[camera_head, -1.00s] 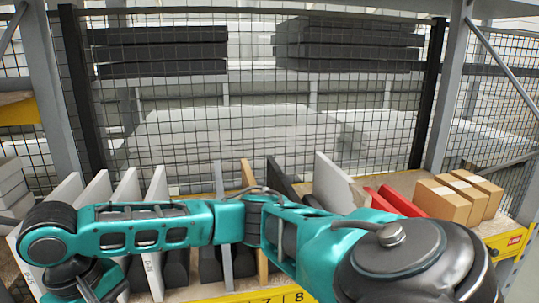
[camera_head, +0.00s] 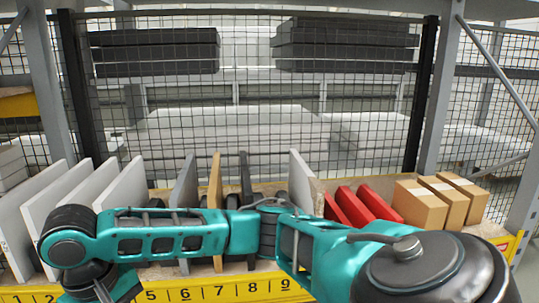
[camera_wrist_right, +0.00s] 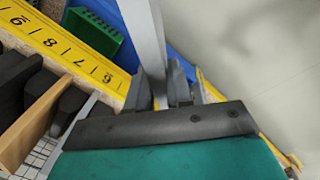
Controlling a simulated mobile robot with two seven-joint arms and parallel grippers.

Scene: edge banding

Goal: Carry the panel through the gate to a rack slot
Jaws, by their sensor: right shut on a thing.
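In the right wrist view, my right gripper (camera_wrist_right: 163,92) is shut on the edge of a grey panel (camera_wrist_right: 146,35), which runs up and out of the picture. In the head view my teal right arm crosses from lower right to lower left; its gripper and the held panel are outside that picture. The rack (camera_head: 240,288) has a yellow front strip with slot numbers. Upright boards stand in it: white ones (camera_head: 122,188) at left, a grey one (camera_head: 185,185), a wooden one (camera_head: 215,185) and a thicker pale one (camera_head: 300,180). My left gripper is not in view. I cannot make out the gate.
Red pieces (camera_head: 378,203) and cardboard boxes (camera_head: 418,205) stand right of the boards. In the right wrist view, a green bin (camera_wrist_right: 92,30) and a blue surface (camera_wrist_right: 182,30) lie beside the yellow strip.

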